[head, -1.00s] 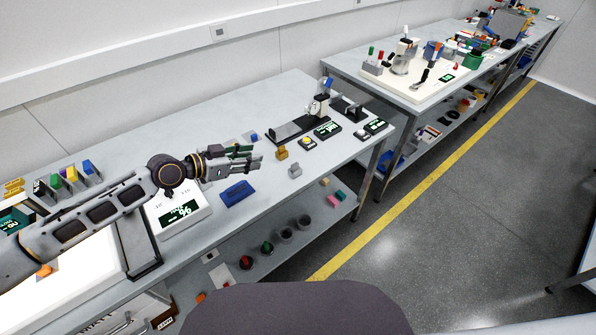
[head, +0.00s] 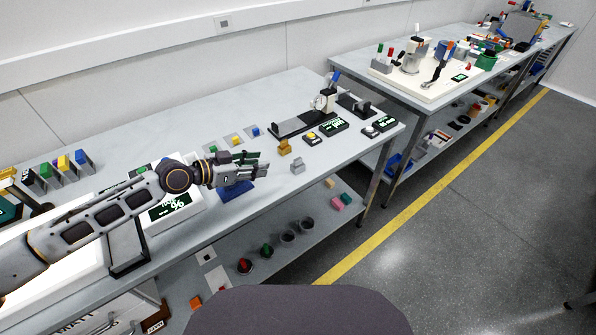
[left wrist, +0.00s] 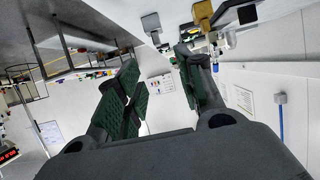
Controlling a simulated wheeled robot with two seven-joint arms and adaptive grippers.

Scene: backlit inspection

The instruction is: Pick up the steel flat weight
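A small grey metal piece, which looks like the steel flat weight (head: 297,167), stands on the bench near its front edge. It also shows at the top of the left wrist view (left wrist: 151,22). A brass weight (head: 284,147) stands just behind it and also shows in the left wrist view (left wrist: 202,12). My left gripper (head: 264,164) is to the left of the grey weight, apart from it. Its green-padded fingers are spread with nothing between them, as the left wrist view (left wrist: 160,80) shows. My right gripper is not in view.
A blue block (head: 237,192) lies partly hidden under my left gripper. Several small displays and a dark stand (head: 300,124) are farther right. The bench's front edge is close to the grey weight.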

